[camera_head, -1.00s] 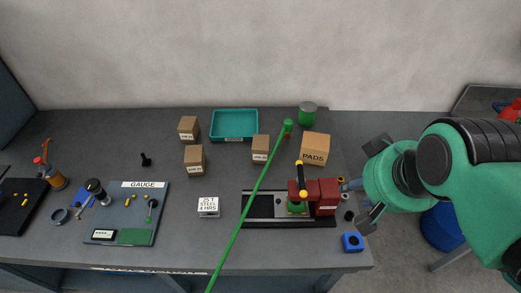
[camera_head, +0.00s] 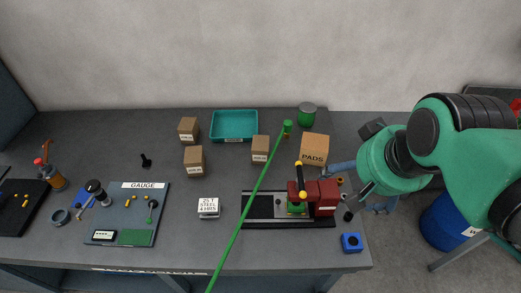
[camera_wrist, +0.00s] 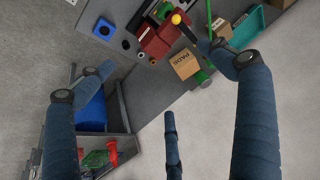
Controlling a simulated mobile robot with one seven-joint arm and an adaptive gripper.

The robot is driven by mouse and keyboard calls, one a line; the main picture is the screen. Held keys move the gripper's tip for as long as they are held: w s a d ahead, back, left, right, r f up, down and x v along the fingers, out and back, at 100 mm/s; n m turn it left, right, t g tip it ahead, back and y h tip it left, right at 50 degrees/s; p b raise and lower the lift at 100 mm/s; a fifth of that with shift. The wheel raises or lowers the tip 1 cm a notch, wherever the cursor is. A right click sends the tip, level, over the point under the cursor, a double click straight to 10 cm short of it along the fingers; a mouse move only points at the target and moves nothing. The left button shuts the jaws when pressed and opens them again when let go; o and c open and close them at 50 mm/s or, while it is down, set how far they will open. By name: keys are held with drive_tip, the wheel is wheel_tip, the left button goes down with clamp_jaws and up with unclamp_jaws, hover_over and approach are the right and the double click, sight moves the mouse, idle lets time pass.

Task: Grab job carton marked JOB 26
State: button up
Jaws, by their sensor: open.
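Three small brown cartons with white labels stand on the grey bench: the back left carton (camera_head: 188,129), the front left carton (camera_head: 194,160) and the right carton (camera_head: 260,149). Their label print is too small to read, so I cannot tell which is JOB 26. My gripper (camera_head: 352,178) is open and empty near the bench's right end, well to the right of all three cartons. In the wrist view my gripper (camera_wrist: 162,75) has its blue fingers spread. A small carton (camera_wrist: 221,28) shows there beyond the right finger, partly hidden.
The PADS box (camera_head: 315,149), red press (camera_head: 318,193) and green canister (camera_head: 307,115) stand between my gripper and the cartons. A long green rod (camera_head: 244,215) crosses in front of the right carton. A teal tray (camera_head: 234,138) is behind. A blue block (camera_head: 352,242) sits front right.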

drive_tip(key=w+a+r+m+g+y+p, duration=0.15)
drive_tip(key=w+a+m, duration=0.25)
drive_tip(key=w, duration=0.7)
drive_tip(key=m+g+y+p, duration=0.35)
drive_tip(key=m+p, duration=0.35)
drive_tip(key=m, duration=0.7)
hover_over(262, 143)
drive_tip(key=d, duration=0.5)
wheel_tip(262, 143, down, 19)
drive_tip(key=shift+s+a+h, duration=0.15)
drive_tip(key=shift+s+h, duration=0.15)
drive_tip(key=shift+h, duration=0.1)
drive_tip(key=shift+f, duration=0.1)
drive_tip(key=shift+b+x, duration=0.8)
drive_tip(key=shift+x, duration=3.45)
